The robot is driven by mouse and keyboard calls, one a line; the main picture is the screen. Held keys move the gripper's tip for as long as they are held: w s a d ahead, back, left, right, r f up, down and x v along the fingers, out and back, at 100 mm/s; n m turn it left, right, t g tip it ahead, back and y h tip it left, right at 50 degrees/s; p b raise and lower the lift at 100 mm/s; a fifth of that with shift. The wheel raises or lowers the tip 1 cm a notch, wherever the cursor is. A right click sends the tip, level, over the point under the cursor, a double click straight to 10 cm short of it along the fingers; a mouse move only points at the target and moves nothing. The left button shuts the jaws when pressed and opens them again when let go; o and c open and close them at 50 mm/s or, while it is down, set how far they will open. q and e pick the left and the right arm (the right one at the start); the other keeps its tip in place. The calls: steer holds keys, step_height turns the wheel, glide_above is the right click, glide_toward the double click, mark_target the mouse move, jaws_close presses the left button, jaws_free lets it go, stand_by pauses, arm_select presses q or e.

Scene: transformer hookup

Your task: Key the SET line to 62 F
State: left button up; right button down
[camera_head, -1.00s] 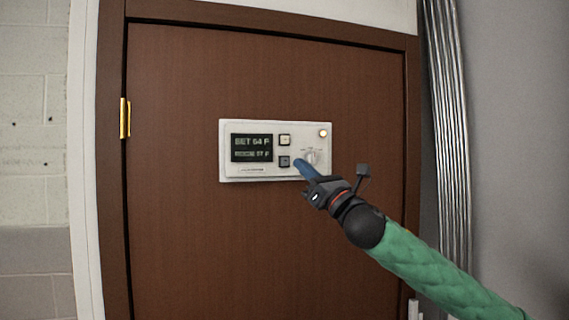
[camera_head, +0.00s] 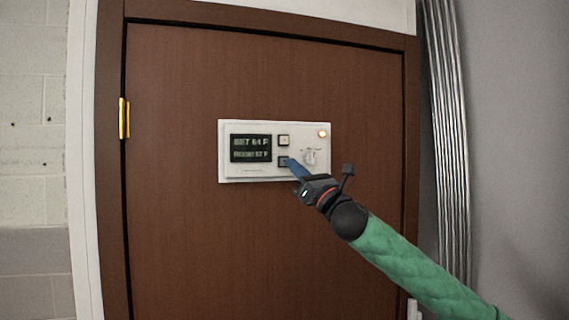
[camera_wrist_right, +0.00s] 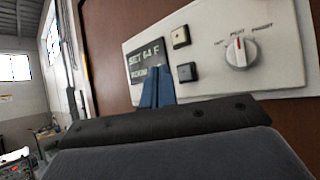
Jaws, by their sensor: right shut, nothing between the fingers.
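A white thermostat panel (camera_head: 240,176) is mounted on a brown door. Its dark display (camera_head: 251,148) has two lines; the upper one reads SET 64 F, and the lower ROOM line is blurred. A light upper button (camera_head: 284,140) and a darker lower button (camera_head: 284,162) sit right of the display. They also show in the right wrist view, the upper button (camera_wrist_right: 181,37) and the lower button (camera_wrist_right: 187,73). My right gripper (camera_head: 292,164) is shut and empty, its blue fingertips at the lower button's edge in the head view. I cannot tell whether they touch it. My left gripper is out of view.
A dial (camera_head: 310,157) with a red mark, seen in the wrist view, is right of the buttons. The brown door (camera_head: 190,240) is bare around the panel. Metal conduits (camera_head: 447,130) run up the wall at right.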

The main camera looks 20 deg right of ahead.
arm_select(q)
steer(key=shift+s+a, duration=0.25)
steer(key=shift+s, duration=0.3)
arm_select(e)
steer(key=w, duration=0.3)
steer(key=shift+w, duration=0.15)
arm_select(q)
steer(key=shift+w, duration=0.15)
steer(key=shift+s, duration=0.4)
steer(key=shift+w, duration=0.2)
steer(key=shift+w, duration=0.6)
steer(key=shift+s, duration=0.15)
